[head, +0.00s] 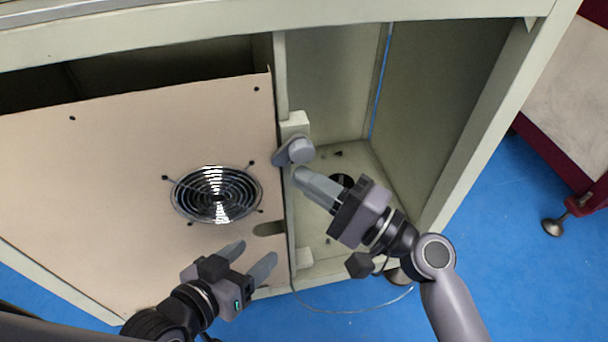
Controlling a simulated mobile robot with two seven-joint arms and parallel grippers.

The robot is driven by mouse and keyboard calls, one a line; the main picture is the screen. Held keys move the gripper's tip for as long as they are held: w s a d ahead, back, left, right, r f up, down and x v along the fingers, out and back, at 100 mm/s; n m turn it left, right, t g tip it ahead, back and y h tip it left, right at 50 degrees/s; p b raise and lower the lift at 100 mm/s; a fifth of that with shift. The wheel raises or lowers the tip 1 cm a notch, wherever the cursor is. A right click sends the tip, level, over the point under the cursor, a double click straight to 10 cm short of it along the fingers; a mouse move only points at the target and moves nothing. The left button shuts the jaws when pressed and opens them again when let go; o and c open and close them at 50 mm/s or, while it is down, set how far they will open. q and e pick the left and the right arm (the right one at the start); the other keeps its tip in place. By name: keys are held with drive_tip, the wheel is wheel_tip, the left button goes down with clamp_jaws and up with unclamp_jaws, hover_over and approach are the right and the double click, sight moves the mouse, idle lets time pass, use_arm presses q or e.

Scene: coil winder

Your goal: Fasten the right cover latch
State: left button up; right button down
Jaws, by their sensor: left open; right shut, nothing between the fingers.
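The tan cover panel (110,150) stands in the left part of the pale green cabinet, with a round fan grille (217,193) on it. The grey cover latch (293,152) sits on a light block at the panel's right edge, its narrow end pointing left onto the panel. My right gripper (303,176) is shut and empty, its fingertips just below the latch; I cannot tell whether they touch it. My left gripper (254,258) is open and empty in front of the panel's lower right, near the slot (269,229).
The cabinet's right bay (335,80) is open, with a few dark holes in its floor. A frame post (490,110) bounds it on the right. A thin cable (350,311) lies on the blue floor (330,325). A dark red frame (560,150) stands at far right.

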use_arm(q)
drive_tip(key=shift+d+f, duration=0.1)
drive_tip(key=shift+d, duration=0.05)
use_arm(e)
drive_tip(key=v, duration=0.6)
